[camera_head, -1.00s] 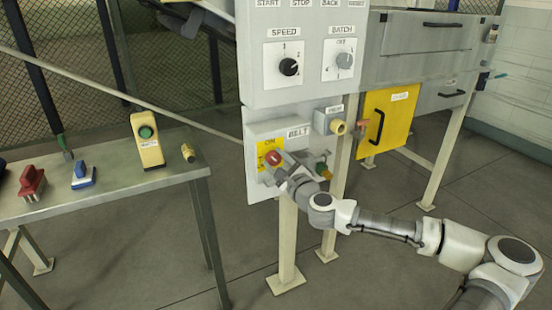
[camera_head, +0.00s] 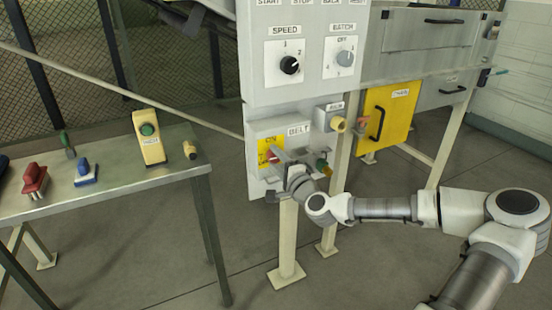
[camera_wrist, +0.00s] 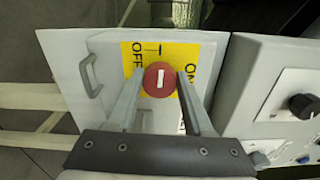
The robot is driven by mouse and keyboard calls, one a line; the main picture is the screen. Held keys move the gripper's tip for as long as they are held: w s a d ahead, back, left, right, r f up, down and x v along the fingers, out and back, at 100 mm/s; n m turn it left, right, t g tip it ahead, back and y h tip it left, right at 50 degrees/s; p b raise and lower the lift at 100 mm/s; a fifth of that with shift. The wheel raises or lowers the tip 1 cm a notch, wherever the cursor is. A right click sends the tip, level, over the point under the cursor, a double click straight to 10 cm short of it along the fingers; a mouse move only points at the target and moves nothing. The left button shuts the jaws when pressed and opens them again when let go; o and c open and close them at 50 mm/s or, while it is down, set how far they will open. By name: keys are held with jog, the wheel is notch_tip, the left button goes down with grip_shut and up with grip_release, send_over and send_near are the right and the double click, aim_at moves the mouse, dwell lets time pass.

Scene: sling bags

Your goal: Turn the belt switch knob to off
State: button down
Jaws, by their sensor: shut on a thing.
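The red belt knob (camera_wrist: 158,79) with a white bar sits on a yellow plate (camera_wrist: 185,52) marked OFF and ON. In the wrist view, OFF is at the left, ON at the right, and the white bar runs roughly up and down the picture. My gripper (camera_wrist: 161,82) is shut on the knob, with one finger on each side. In the head view, my gripper (camera_head: 284,164) reaches the belt box (camera_head: 257,188) from the lower right. There the knob (camera_head: 273,157) is small and partly covered by the fingers.
Above are the black speed knob (camera_head: 289,65) and grey batch knob (camera_head: 345,58). A yellow-tipped knob (camera_head: 337,123) and a green knob (camera_head: 323,166) are close at the right. A bench (camera_head: 120,190) with several tools stands left. A grey handle (camera_wrist: 90,77) shows in the wrist view.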

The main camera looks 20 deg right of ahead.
jog(key=shift+n, duration=0.5)
jog(key=shift+c, duration=1.5)
grip_release()
jog(key=s+p, duration=1)
jog(key=s, duration=0.7)
jog(key=shift+s+d, duration=0.2)
jog(key=shift+d, duration=0.1)
